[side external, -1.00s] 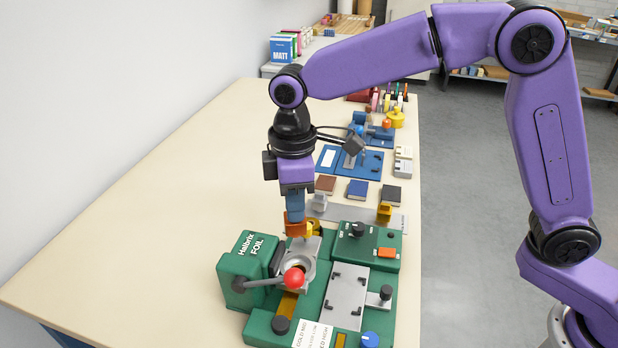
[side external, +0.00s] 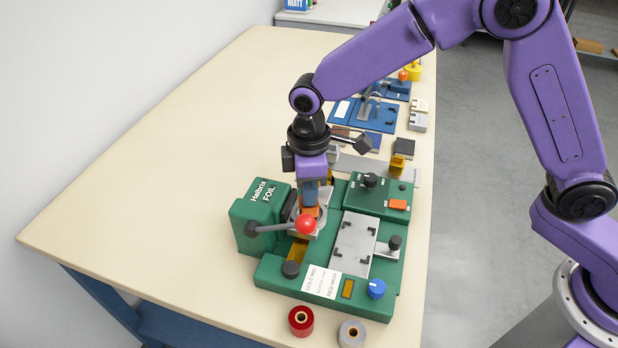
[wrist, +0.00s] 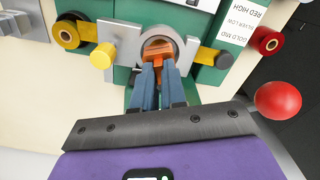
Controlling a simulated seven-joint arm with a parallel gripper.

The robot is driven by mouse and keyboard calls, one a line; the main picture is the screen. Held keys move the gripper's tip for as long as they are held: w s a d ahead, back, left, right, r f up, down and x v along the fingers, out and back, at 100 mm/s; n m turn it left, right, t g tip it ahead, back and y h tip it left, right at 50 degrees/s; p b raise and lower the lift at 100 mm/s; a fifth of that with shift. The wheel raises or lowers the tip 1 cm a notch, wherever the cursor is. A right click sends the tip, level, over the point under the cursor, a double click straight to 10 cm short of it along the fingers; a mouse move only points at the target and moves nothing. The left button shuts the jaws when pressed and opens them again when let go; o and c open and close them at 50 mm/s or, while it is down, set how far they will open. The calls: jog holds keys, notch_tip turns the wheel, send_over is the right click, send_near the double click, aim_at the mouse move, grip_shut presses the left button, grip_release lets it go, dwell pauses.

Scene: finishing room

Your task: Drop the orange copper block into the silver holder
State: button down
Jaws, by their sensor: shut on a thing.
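The orange copper block (wrist: 166,47) is between the two blue-grey fingertips of my gripper (wrist: 159,72), which is shut on it. In the wrist view the block's far end is within the round opening of the silver holder (wrist: 188,44); I cannot tell how deep it sits. In the side view my gripper (side external: 311,208) points down over the holder (side external: 322,222) on the green foil machine (side external: 262,205). The block (side external: 312,212) shows only partly there, behind the lever's red ball (side external: 306,224).
The lever's red ball also shows in the wrist view (wrist: 278,99), close to my gripper. Red (side external: 301,321) and grey (side external: 351,333) rolls stand at the table's front. The table (side external: 160,190) is clear at left.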

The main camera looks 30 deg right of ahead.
jog(key=shift+f, duration=0.4)
jog(key=shift+f, duration=0.65)
dwell(1.3)
jog(key=c, duration=1.5)
grip_release()
jog(key=shift+o, duration=0.2)
notch_tip(320, 180, up, 11)
jog(key=shift+s+d, duration=0.1)
jog(key=s+d+m, duration=0.1)
jog(key=s+d, duration=2.4)
jog(key=shift+s+d+f, duration=0.15)
jog(key=shift+s+f, duration=0.15)
jog(key=shift+f, duration=0.05)
